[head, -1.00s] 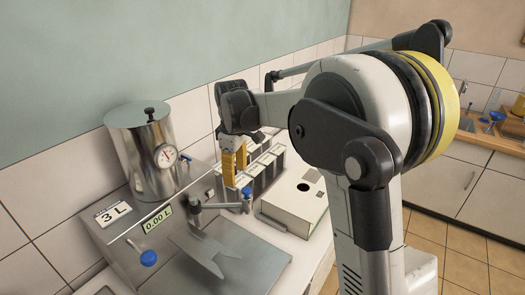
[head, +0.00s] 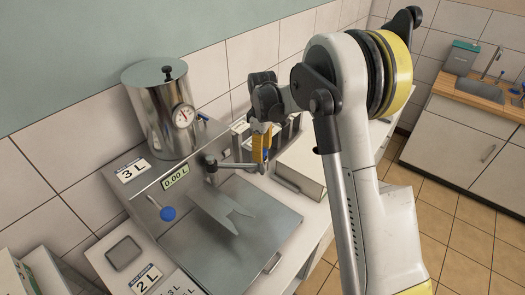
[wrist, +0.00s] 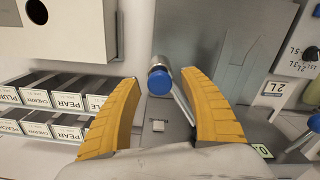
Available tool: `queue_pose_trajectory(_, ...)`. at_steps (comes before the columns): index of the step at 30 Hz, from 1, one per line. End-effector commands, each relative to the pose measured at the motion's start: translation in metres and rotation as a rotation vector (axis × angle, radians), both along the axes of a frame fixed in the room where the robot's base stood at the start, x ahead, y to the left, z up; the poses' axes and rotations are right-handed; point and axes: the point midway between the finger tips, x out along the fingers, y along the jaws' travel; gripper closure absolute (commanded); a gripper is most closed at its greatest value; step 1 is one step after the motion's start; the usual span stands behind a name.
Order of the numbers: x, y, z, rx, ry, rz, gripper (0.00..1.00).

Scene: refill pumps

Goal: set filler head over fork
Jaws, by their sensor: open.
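The filler head is a metal swivel arm (head: 232,166) reaching right from a post above the steel tray (head: 262,222). Its outer end shows in the wrist view as a metal cylinder with a blue cap (wrist: 159,83). The grey two-pronged fork (head: 223,208) lies over the tray, left of and nearer than that end; it also shows in the wrist view (wrist: 256,45). My gripper (head: 263,155), with yellow fingers, is at the outer end. In the wrist view my gripper (wrist: 159,77) is open, with the blue cap between its fingertips; contact cannot be told.
A steel tank (head: 163,112) with a gauge stands behind the filler. A white box (head: 303,168) is to the right. Label racks (wrist: 62,115) show at left in the wrist view. A blue knob (head: 168,213) sticks out of the filler front.

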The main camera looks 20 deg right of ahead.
Motion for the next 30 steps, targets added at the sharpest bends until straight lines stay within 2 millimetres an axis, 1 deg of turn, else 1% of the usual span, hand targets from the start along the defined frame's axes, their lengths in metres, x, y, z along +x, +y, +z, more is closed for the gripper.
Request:
queue_pose_trajectory(7,0.000,0.000,-0.001,0.000,0.000,0.000,0.48)
queue_pose_trajectory(8,0.000,0.000,-0.001,0.000,0.000,0.000,0.50)
queue_pose_trajectory(9,0.000,0.000,-0.001,0.000,0.000,0.000,0.62)
queue_pose_trajectory(11,0.000,0.000,-0.001,0.000,0.000,0.000,0.80)
queue_pose_trajectory(12,0.000,0.000,-0.001,0.000,0.000,0.000,0.93)
queue_pose_trajectory(13,0.000,0.000,-0.001,0.000,0.000,0.000,1.00)
queue_pose_trajectory(19,-0.001,0.000,-0.001,0.000,0.000,-0.004,1.00)
queue_pose_trajectory(23,-0.005,0.002,-0.002,0.000,0.000,-0.027,1.00)
queue_pose_trajectory(26,-0.012,0.004,-0.002,0.000,0.000,-0.062,1.00)
queue_pose_trajectory(30,-0.027,0.010,-0.003,0.000,0.000,-0.144,1.00)
